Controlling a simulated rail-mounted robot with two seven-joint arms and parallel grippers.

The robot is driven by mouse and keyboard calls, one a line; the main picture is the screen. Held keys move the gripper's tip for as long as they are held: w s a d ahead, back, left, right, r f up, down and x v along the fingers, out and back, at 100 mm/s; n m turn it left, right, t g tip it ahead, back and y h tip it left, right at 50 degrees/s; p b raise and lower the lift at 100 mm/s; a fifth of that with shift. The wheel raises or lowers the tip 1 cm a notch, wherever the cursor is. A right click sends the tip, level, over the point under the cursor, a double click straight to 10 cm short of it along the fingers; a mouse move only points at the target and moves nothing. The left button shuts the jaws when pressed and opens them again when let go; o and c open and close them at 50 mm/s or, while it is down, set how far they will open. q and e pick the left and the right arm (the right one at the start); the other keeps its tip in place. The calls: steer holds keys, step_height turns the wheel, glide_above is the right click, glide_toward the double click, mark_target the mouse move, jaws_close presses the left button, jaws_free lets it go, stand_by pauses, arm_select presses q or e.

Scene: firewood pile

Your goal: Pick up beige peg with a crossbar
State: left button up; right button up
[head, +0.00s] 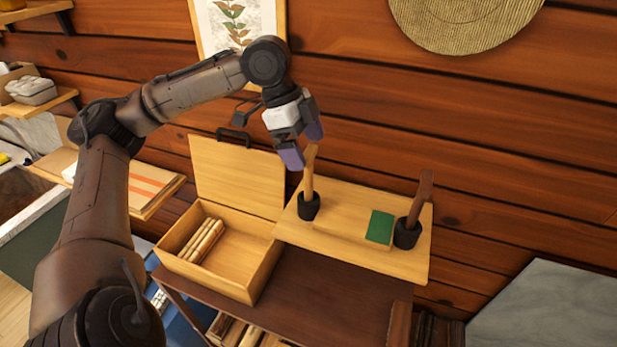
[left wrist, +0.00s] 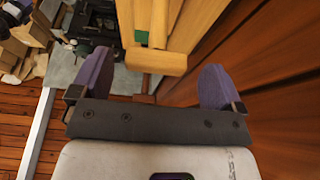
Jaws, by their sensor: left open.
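The beige peg with a crossbar (head: 309,182) stands upright in a black cup (head: 308,207) at the left end of a light wooden board. My left gripper (head: 303,144) is open and empty at the peg's top, with its purple fingers around the crossbar's height. In the left wrist view the crossbar (left wrist: 155,63) shows between the two spread fingers of the gripper (left wrist: 157,77), with gaps on both sides. Part of the peg's top is close to or behind a finger in the head view. My right gripper is not in view.
A dark brown peg (head: 420,200) stands in another black cup (head: 406,234) at the right. A green card (head: 380,227) lies between the cups. An open wooden box (head: 262,262) holding several sticks (head: 206,240) is at the left. The plank wall (head: 480,130) is close behind.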

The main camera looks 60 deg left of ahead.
mark_target(309, 184)
arm_select(q)
steer(key=shift+x, duration=2.15)
steer(key=shift+s+d, duration=0.15)
steer(key=shift+c, duration=0.2)
steer(key=c, duration=1)
steer(key=shift+o, duration=0.2)
steer(key=shift+r, duration=0.15)
